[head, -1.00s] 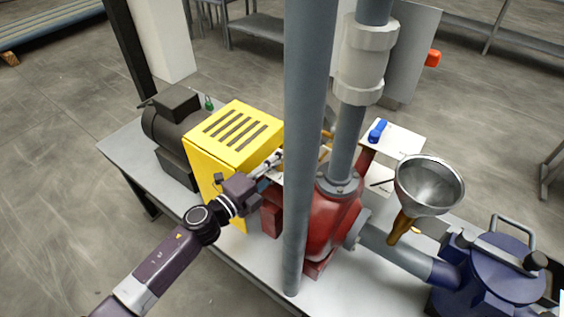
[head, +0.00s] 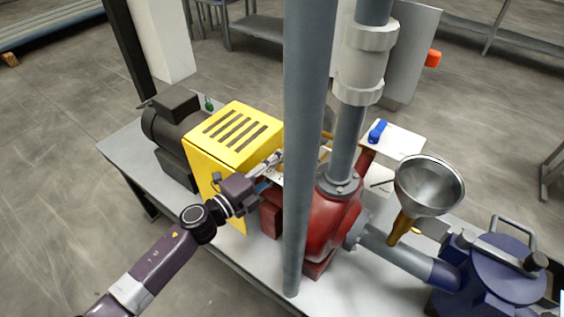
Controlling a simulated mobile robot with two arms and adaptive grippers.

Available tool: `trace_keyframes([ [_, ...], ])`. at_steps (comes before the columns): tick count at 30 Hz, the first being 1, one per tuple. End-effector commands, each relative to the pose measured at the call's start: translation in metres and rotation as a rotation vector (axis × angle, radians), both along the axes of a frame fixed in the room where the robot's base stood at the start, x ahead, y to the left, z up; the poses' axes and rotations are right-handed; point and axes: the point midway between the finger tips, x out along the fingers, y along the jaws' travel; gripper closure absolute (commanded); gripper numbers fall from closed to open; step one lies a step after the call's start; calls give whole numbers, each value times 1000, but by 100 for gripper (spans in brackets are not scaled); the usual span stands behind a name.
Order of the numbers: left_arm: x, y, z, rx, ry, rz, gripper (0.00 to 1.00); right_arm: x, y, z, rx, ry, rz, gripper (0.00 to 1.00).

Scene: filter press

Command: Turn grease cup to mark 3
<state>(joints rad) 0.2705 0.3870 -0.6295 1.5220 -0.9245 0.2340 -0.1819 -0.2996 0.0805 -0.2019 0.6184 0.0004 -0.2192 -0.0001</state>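My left gripper (head: 271,161) reaches in between the yellow slotted guard (head: 235,135) and the red pump (head: 328,222). Its fingertips end close to the grey vertical post (head: 304,150), which partly hides that spot. I cannot tell whether the fingers are open or shut, or whether they touch anything. The grease cup and its marks cannot be made out; the area around the fingertips is small and partly covered. My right gripper is not in view.
A dark motor (head: 176,135) stands left of the guard on the grey bench (head: 130,148). A metal funnel (head: 429,186) and a blue strainer housing (head: 490,275) stand to the right. A blue-handled item (head: 377,131) lies on a white plate behind the pump. The upright pipe (head: 347,140) crowds the middle.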

Motion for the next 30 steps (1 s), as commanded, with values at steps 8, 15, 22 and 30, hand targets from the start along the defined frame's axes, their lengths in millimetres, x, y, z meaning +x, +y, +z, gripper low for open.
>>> trace_keyframes([
  [8,-35,35,-2,4,4,0,70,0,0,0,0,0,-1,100],
  [15,-68,67,-2,2,4,0,70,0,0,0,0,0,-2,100],
  [22,-82,82,-1,1,2,0,70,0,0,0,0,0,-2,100],
  [30,-83,83,0,1,1,-1,70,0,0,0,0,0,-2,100],
])
